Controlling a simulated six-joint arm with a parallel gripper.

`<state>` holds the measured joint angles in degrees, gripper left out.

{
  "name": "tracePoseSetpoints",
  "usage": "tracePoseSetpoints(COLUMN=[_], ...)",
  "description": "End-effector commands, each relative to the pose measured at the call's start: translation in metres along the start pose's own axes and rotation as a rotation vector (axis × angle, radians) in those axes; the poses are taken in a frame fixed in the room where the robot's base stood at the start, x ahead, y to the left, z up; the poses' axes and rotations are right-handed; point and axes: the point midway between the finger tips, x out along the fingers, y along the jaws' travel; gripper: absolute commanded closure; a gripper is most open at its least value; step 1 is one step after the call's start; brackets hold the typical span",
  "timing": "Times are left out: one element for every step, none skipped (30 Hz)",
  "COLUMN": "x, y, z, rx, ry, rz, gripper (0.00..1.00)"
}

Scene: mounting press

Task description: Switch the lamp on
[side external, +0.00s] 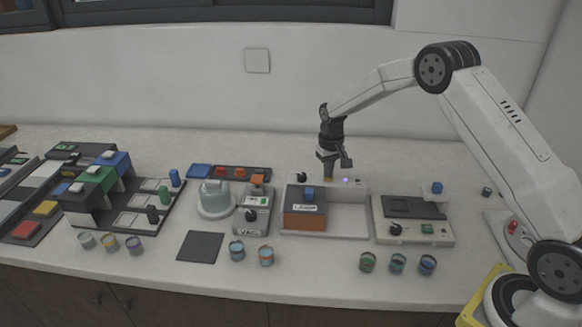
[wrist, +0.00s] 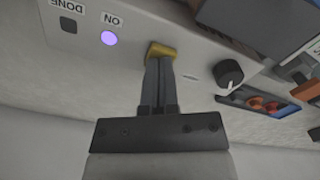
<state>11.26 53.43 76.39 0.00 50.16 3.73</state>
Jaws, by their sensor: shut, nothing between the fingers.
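My gripper (side external: 330,168) points down at the raised rear panel (side external: 352,184) of the middle station. In the wrist view its fingers (wrist: 160,60) are together, with nothing held between them. Their tips are at a small yellow piece (wrist: 161,50) on the panel and partly cover it; I cannot tell whether they touch it. A round light (wrist: 109,38) marked ON glows violet, and its glow (side external: 346,180) shows in the side view. A dark square (wrist: 69,25) marked DONE is unlit. A black knob (wrist: 229,72) is on the same panel.
A grey machine (side external: 411,220) is to the right, and a glass-domed unit (side external: 215,198) to the left. Several small cups stand along the front. Bare counter lies behind.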

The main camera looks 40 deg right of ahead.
Motion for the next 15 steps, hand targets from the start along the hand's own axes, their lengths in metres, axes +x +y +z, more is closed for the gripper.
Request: tracePoseSetpoints(x=[0.0,0.0,0.0,0.0,-0.001,-0.001,-0.002,-0.003,-0.004,-0.005,-0.006,-0.008,-0.009,-0.011,-0.012], y=[0.0,0.0,0.0,0.0,0.0,0.0,0.0,0.0,0.0,0.0,0.0,0.0,0.0,0.0,0.0], z=[0.0,0.0,0.0,0.0,0.0,0.0,0.0,0.0,0.0,0.0,0.0,0.0,0.0,0.0,0.0], rx=[0.0,0.0,0.0,0.0,0.0,0.0,0.0,0.0,0.0,0.0,0.0,0.0,0.0,0.0,0.0], ry=[0.0,0.0,0.0,0.0,0.001,0.001,0.001,0.001,0.001,0.001,0.0,0.0,0.0,0.0,0.0], rz=[0.0,0.0,0.0,0.0,0.0,0.0,0.0,0.0,0.0,0.0,0.0,0.0,0.0,0.0,0.0], gripper=[1.0,1.0,1.0,1.0,1.0,1.0,1.0,1.0,1.0,1.0,1.0,1.0,1.0,1.0,1.0])
